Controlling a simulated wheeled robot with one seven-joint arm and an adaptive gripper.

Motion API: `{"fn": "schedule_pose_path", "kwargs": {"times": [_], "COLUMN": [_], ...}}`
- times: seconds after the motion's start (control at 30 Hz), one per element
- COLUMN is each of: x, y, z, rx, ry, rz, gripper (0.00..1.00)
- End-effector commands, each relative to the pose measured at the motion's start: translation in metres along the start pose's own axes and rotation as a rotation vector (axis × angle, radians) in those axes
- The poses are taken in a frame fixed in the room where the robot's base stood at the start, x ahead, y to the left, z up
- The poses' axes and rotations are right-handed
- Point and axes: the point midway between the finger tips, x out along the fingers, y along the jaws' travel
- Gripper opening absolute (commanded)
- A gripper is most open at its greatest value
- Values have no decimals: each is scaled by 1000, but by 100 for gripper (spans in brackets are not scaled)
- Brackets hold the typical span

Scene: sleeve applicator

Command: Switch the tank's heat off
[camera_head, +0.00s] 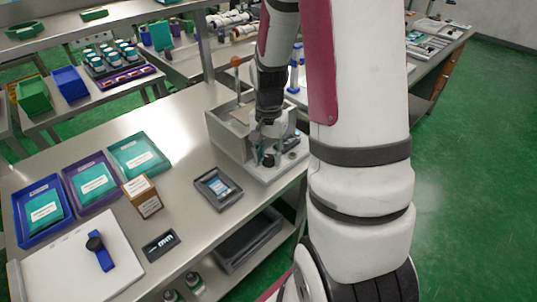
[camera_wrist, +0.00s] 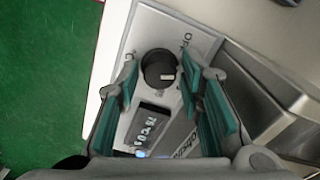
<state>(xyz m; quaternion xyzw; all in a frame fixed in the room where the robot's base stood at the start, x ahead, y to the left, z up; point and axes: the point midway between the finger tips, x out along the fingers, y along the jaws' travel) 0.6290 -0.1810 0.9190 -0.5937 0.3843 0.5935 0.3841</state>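The tank (camera_head: 232,130) is a grey metal box on a light base at the right end of the steel table. Its control panel shows in the wrist view with a round black knob (camera_wrist: 158,68), a light mark on the knob, and partly readable lettering around it. A small dark display (camera_wrist: 150,125) with light digits sits below the knob. My gripper (camera_wrist: 160,88) is open, its teal-padded fingers on either side of the knob and display, apart from the knob. In the head view my gripper (camera_head: 268,158) is over the panel and partly hides it.
The tank's metal wall (camera_wrist: 265,85) rises close on the right in the wrist view. Blue, purple and teal trays lie farther left.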

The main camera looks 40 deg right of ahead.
Motion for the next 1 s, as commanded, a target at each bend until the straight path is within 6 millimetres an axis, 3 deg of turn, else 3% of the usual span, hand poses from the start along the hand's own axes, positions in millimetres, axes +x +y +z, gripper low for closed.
{"fn": "schedule_pose_path", "kwargs": {"times": [0.3,0.43,0.47,0.77,1.0], "x": [2,2,2,2,1], "y": [0,0,0,0,1], "z": [0,0,0,0,1], "rx": [0,0,0,-26,-145], "ry": [0,0,0,-1,-1], "rz": [0,0,0,0,0], "gripper": [32,3,0,0,0]}}
